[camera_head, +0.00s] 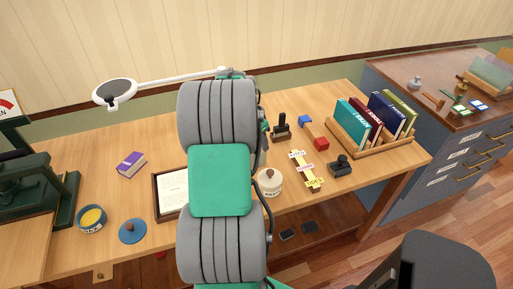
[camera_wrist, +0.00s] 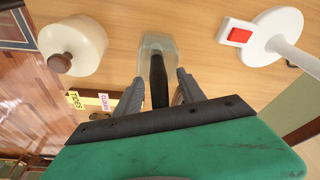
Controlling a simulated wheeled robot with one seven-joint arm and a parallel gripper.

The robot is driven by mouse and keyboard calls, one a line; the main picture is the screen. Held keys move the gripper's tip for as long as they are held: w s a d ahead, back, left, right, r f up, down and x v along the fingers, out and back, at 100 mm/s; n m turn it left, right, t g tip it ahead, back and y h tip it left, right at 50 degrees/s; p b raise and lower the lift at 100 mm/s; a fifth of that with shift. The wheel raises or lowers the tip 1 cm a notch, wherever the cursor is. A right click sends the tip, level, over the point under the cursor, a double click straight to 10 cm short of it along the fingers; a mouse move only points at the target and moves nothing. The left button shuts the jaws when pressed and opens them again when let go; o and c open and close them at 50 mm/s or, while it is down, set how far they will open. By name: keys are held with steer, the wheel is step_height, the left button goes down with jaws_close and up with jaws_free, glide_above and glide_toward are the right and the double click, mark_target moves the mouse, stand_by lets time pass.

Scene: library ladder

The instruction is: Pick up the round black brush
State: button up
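In the wrist view a black, round-handled thing (camera_wrist: 158,82), which looks like the brush, lies between my fingers. Its far end meets a clear glass-like jar (camera_wrist: 157,42); I cannot tell whether it stands in the jar. My gripper (camera_wrist: 159,78) is open around the handle, with a gap visible on each side. In the head view my arm hides the gripper's fingers, the brush and the jar.
A white pot with a brown knob (camera_wrist: 72,46) and a white lamp base with a red switch (camera_wrist: 262,37) flank the jar. On the desk (camera_head: 60,250) are a black-handled stamp (camera_head: 281,128), another stamp (camera_head: 340,165), a book rack (camera_head: 383,148) and a purple book (camera_head: 131,165).

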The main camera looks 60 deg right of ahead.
jaws_close()
steer(key=shift+r, duration=0.1)
stand_by(0.5)
